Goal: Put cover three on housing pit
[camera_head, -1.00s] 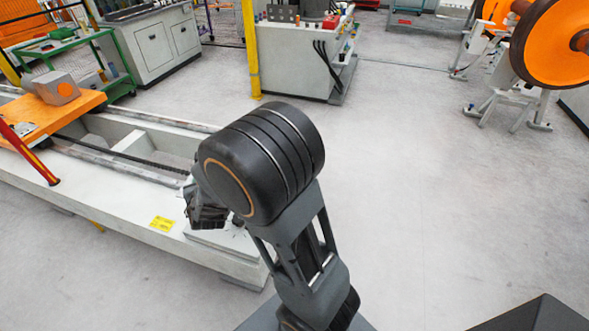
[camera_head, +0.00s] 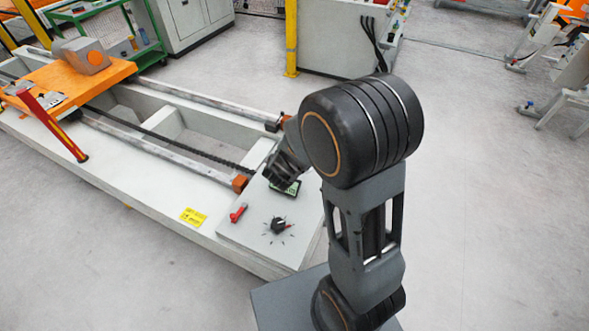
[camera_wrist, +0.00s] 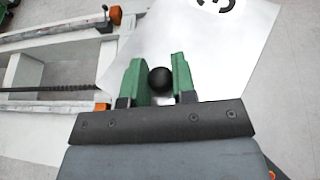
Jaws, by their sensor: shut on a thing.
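In the wrist view, the green fingers of my gripper (camera_wrist: 158,62) are closed around a round black knob (camera_wrist: 160,80). The knob stands on a flat white plate marked with a black 3, cover three (camera_wrist: 225,45). The plate lies under and beyond the fingers. In the head view my gripper (camera_head: 282,182) is partly hidden by my arm, above the near end of the white bed, and I cannot make out the cover there. I cannot clearly identify the housing pit; the white bed (camera_head: 150,185) has open recesses between its rails.
The bed's end carries a red handle (camera_head: 238,213) and a black knob (camera_head: 279,226). An orange carriage (camera_head: 75,82) sits on the rails at left, with a red and yellow bar (camera_head: 52,127) beside it. A yellow post (camera_head: 291,40) stands behind.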

